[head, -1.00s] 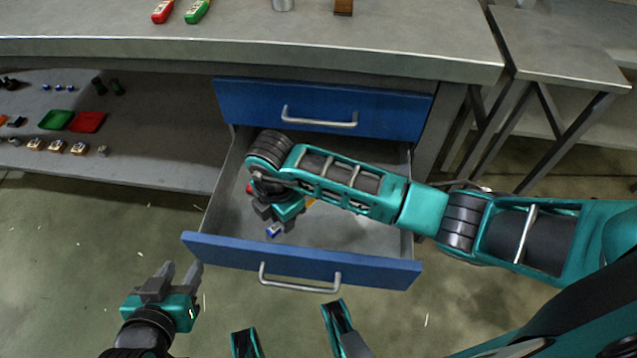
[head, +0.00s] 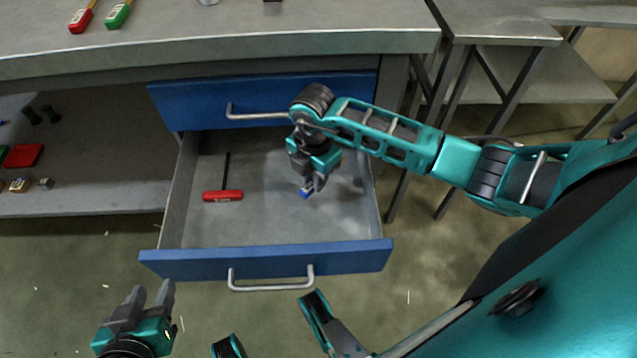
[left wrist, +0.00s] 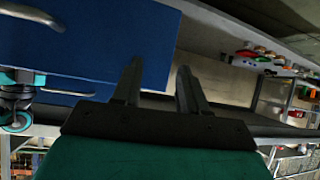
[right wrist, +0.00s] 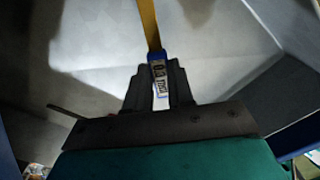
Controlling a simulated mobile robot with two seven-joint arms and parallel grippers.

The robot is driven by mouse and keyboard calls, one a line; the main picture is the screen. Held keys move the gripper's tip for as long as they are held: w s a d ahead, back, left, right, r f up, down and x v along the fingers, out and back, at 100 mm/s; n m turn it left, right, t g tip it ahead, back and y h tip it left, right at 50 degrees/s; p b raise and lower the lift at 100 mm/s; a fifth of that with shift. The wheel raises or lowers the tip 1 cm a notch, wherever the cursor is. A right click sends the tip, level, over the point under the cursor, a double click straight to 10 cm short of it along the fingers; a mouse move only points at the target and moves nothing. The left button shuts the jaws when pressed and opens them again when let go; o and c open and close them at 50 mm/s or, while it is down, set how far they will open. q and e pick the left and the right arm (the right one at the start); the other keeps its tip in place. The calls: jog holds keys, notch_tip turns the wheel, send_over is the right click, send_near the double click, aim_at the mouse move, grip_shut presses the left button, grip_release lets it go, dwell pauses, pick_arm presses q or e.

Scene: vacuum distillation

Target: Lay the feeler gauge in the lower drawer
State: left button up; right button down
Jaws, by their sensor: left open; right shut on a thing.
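The lower drawer (head: 255,229) is pulled open below the shut upper drawer. My right gripper (head: 309,188) is inside the drawer's outline, over its right half, pointing down. In the right wrist view the gauge (right wrist: 157,58) has a blue, labelled holder between the fingers and a yellow strip pointing away. I cannot tell whether the gauge touches the drawer floor. My left gripper (head: 154,294) is open and empty, in front of the drawer's left front corner.
A red-handled T-shaped tool (head: 223,195) lies in the drawer's left part. The drawer floor between it and my right gripper is clear. The upper drawer's handle (head: 256,115) is close to my right wrist. Red (head: 81,20) and green (head: 118,15) tools lie on the bench top.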

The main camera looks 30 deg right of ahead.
jog(key=shift+d, duration=0.45)
notch_tip(320, 180, down, 3)
jog(key=shift+d+r+b, duration=0.1)
jog(key=shift+b, duration=0.75)
jog(key=shift+f, duration=0.4)
jog(key=shift+w, duration=0.1)
pick_arm(q)
jog(key=shift+w+d+f, duration=0.1)
jog(key=shift+d+f, duration=0.2)
jog(key=shift+f, duration=0.1)
pick_arm(e)
jog(key=c, duration=1)
grip_release()
jog(key=shift+f, duration=0.1)
pick_arm(q)
jog(key=shift+f, duration=0.1)
jog(key=shift+a, duration=0.1)
